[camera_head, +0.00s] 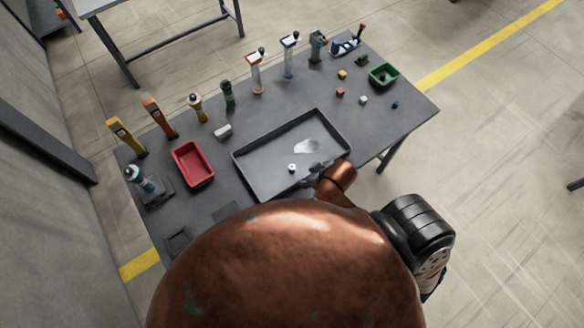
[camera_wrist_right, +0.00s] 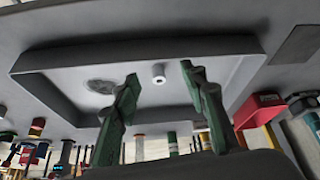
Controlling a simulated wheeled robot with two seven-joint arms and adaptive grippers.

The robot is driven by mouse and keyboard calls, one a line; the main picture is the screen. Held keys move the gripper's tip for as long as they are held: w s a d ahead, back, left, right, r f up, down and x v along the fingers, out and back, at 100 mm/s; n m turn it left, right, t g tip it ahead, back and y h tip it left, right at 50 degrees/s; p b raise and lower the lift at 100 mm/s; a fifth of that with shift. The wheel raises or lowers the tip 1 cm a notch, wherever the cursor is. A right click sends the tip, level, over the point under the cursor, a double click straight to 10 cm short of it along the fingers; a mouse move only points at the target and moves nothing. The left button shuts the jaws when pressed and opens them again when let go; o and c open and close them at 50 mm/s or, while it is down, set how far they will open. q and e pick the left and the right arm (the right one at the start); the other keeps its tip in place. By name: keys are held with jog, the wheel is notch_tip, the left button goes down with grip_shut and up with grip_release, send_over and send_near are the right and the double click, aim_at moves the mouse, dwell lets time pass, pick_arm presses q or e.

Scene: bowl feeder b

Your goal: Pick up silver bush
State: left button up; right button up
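The silver bush (camera_head: 292,167) is a small pale ring standing in the shallow grey tray (camera_head: 248,176), near its front side. In the right wrist view the bush (camera_wrist_right: 159,80) shows its dark hole and appears between my two green fingertips, apart from both. My right gripper (camera_wrist_right: 158,74) is open and empty, pointing at the tray (camera_wrist_right: 215,46). In the head view my copper arm hides most of the right gripper. My left gripper is in neither view.
The tray has raised walls and a pale patch (camera_head: 307,146) on its floor. A red bin (camera_head: 193,163) stands to its left and a green bin (camera_head: 383,75) at the far right. Several upright tools line the table's back edge. Small coloured cubes lie near the green bin.

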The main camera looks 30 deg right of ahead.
jog(key=w+a+r+n+y, duration=0.2)
jog(key=w+a+n, duration=0.1)
jog(key=w+a, duration=0.4)
jog(key=n+g, duration=0.2)
jog(key=n, duration=0.1)
send_over(293, 167)
jog(key=s+d, duration=0.2)
notch_tip(293, 167, down, 3)
jog(key=x, duration=0.7)
jog(key=shift+s+a+f+p, duration=0.1)
jog(key=shift+f+p, duration=0.05)
jog(key=shift+p, duration=0.25)
grip_shut()
